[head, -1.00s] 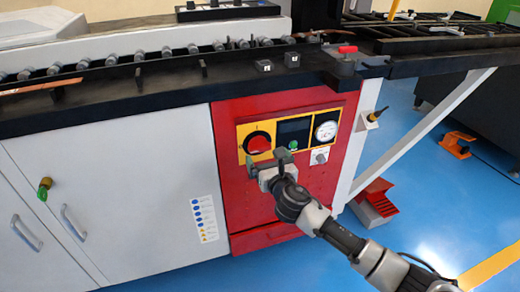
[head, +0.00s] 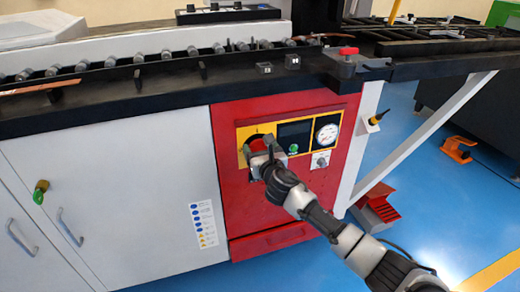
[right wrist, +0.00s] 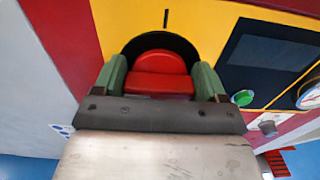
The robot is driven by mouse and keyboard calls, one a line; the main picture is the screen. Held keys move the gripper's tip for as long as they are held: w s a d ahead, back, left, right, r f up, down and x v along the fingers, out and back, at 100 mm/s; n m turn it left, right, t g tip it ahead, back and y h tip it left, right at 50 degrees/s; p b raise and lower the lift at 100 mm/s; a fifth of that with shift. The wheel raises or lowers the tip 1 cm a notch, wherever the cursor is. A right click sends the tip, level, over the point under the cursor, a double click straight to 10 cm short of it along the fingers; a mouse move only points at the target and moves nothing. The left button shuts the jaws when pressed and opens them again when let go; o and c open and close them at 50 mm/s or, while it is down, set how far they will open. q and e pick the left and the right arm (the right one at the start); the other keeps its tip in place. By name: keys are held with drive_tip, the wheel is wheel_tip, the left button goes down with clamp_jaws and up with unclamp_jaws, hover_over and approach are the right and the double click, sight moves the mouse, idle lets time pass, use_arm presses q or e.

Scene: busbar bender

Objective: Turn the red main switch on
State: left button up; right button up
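The red main switch (head: 258,144) is a round red knob on a black disc, set in a yellow plate on the red cabinet front. In the head view my right gripper (head: 260,150) is right at it and partly hides it. In the right wrist view the red switch (right wrist: 160,74) lies between the two greenish fingers of my right gripper (right wrist: 160,82), one on each side. The fingers are spread apart; whether they touch the knob I cannot tell. A black mark stands on the yellow plate above the knob. My left gripper is not in view.
Right of the switch are a dark screen (head: 294,134), a green button (head: 293,149), a round gauge (head: 327,133) and a small grey knob (head: 320,161). The black machine top (head: 150,88) juts out above. A red foot pedal (head: 380,208) stands on the blue floor.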

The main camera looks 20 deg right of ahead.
drive_tip(key=shift+c, duration=1.1)
